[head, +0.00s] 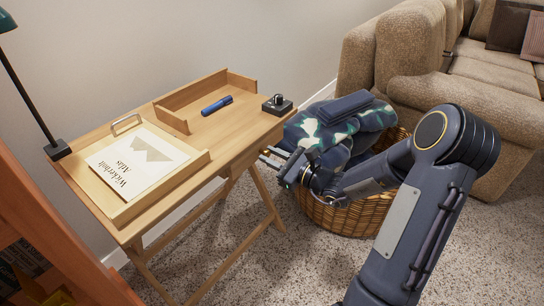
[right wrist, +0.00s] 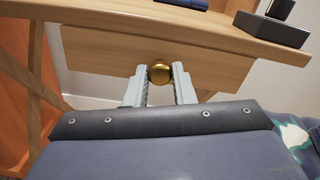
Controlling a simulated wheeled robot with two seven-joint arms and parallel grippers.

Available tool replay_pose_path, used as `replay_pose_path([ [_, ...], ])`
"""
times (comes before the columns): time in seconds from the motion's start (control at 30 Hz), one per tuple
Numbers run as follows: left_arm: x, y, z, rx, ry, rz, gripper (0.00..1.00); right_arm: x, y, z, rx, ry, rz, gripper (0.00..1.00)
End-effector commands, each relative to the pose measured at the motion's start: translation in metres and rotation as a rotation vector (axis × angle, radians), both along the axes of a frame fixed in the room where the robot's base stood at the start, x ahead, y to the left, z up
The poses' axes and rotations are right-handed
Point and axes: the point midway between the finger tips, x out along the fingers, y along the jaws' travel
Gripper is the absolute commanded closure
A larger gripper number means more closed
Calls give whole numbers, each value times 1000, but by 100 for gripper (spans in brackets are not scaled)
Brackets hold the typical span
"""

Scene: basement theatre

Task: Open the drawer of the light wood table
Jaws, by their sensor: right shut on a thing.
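The light wood table (head: 222,137) stands against the wall in the head view, on crossed legs. Its drawer front (right wrist: 110,55) fills the upper middle of the right wrist view, under the tabletop edge. A round brass knob (right wrist: 159,73) sits on the drawer front. My right gripper (right wrist: 160,82) is shut on the knob, one finger on each side of it. In the head view my right gripper (head: 268,158) reaches the table's right front side, and the knob cannot be made out there. No clear gap shows around the drawer front. My left gripper is not in view.
A wicker basket (head: 350,218) with a patterned blanket stands beside my right arm. A sofa (head: 400,50) is behind.

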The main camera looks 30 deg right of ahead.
Motion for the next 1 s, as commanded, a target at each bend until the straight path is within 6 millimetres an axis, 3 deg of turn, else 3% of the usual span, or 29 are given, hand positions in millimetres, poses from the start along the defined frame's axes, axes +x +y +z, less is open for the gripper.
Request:
replay_pose_path([
  [0.37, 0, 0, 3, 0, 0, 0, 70, -8, -4, 1, -2, 1, -1, 100],
  [1.0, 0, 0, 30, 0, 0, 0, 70, -133, -55, 1, 0, 3, -3, 100],
])
